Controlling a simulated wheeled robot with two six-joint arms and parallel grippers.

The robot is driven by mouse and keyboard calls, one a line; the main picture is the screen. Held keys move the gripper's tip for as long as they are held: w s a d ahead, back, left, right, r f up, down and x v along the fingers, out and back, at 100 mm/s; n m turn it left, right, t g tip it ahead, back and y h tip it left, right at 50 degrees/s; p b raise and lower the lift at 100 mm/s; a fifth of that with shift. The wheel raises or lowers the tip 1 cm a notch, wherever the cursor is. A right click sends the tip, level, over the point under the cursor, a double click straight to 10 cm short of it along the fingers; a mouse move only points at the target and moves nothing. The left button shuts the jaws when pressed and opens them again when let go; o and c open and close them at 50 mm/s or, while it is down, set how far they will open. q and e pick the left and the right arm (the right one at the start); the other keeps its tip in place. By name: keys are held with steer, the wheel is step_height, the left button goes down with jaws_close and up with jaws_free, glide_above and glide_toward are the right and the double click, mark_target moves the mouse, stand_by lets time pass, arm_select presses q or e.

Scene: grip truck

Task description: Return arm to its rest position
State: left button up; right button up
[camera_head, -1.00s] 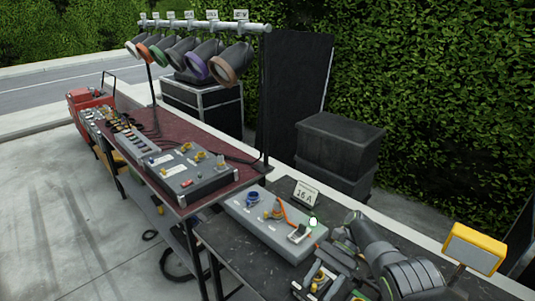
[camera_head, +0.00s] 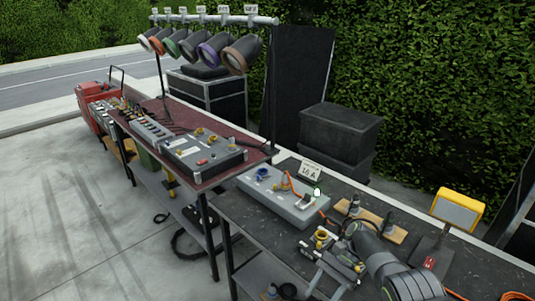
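My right arm (camera_head: 405,280) comes in from the lower right, over the dark front table (camera_head: 255,225). Its forearm rises, then bends down toward a small gripper area (camera_head: 322,250) near the table's front edge. Metal parts and yellow pieces crowd together there, so I cannot tell whether the fingers are open or shut, or whether they hold anything. A grey box (camera_head: 300,208) with blue and orange connectors lies just beyond, with a small sign reading 16 A (camera_head: 311,171) behind it. My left gripper is not in view.
A yellow-framed lamp (camera_head: 458,210) stands at the right. A wooden block with dark bottle-like pieces (camera_head: 378,224) lies behind my arm. A maroon table (camera_head: 205,172) with a control box and a lamp rail (camera_head: 215,20) stand at left. Open pavement (camera_head: 75,225) is at lower left.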

steer(key=s+d+f+n+t+h+b, duration=0.1)
steer(key=s+d+f+h+b, duration=0.15)
steer(key=s+f, duration=0.65)
steer(key=s+d+f+t+h+b, duration=0.1)
steer(key=s+d+f+t+b, duration=0.2)
steer(key=f, duration=1.2)
steer(key=s+d+f+n+h+b, duration=0.1)
steer(key=s+d+f, duration=0.4)
steer(key=f, duration=0.7)
arm_select(q)
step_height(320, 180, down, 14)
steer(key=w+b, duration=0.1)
steer(key=b, duration=0.6)
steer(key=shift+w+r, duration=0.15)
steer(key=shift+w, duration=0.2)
arm_select(e)
steer(key=s+d+f+n+t+h, duration=0.1)
steer(key=s+d+f+n, duration=0.1)
steer(key=s+f, duration=0.3)
steer(key=s+d+f+n+t+h, duration=0.1)
steer(key=s+f, duration=0.4)
steer(key=s, duration=0.8)
steer(key=s+d+f+n+t+h, duration=0.2)
steer(key=s+f, duration=0.3)
steer(key=s, duration=0.4)
steer(key=shift+s+d+n, duration=0.3)
steer(key=shift+s+n, duration=0.05)
steer(key=shift+n, duration=0.45)
